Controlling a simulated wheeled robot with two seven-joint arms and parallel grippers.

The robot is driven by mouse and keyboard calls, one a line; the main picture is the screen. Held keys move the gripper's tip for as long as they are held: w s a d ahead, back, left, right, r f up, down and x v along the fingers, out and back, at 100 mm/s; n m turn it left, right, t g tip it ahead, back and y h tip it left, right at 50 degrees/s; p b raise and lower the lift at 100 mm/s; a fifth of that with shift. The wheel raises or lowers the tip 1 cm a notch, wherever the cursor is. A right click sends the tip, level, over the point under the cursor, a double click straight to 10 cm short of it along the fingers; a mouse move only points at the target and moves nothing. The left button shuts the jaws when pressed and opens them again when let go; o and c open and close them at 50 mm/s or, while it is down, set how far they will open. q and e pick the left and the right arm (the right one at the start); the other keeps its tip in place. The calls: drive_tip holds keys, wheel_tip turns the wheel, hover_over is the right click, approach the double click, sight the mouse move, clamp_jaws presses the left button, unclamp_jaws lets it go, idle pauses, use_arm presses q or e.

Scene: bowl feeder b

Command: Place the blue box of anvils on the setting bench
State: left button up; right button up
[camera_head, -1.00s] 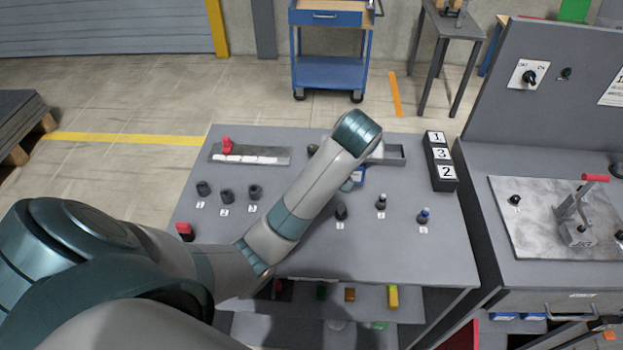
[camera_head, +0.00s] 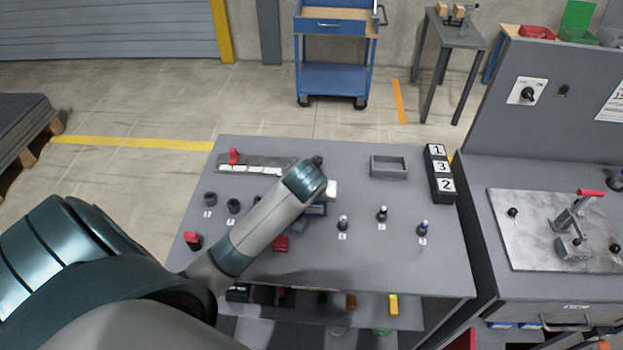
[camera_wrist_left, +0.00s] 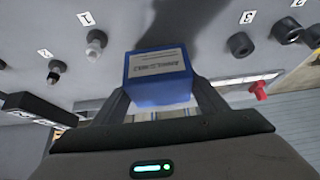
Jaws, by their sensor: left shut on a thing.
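The blue box (camera_wrist_left: 158,65) with a white printed label is between the two fingers of my left gripper (camera_wrist_left: 162,98) in the left wrist view. The gripper is shut on it. In the head view my forearm hides most of the gripper and box; a small dark blue part (camera_head: 317,209) shows beside the wrist, over the middle of the grey bench (camera_head: 430,265). I cannot tell how high the box is above the top. My right gripper is not in view.
An empty grey tray (camera_head: 389,167) and a block numbered 1, 3, 2 (camera_head: 440,172) stand at the bench's back right. Several small posts (camera_head: 382,214) and dark cups (camera_head: 233,206) stand on top. A toggle-clamp plate (camera_head: 535,238) lies on the station at right.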

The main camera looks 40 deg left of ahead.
use_arm(q)
drive_tip(key=shift+f+p, duration=0.85)
drive_tip(key=shift+f, duration=1.1)
drive_tip(key=o, duration=1.3)
drive_tip(key=shift+f, duration=0.15)
drive_tip(key=shift+o, duration=0.2)
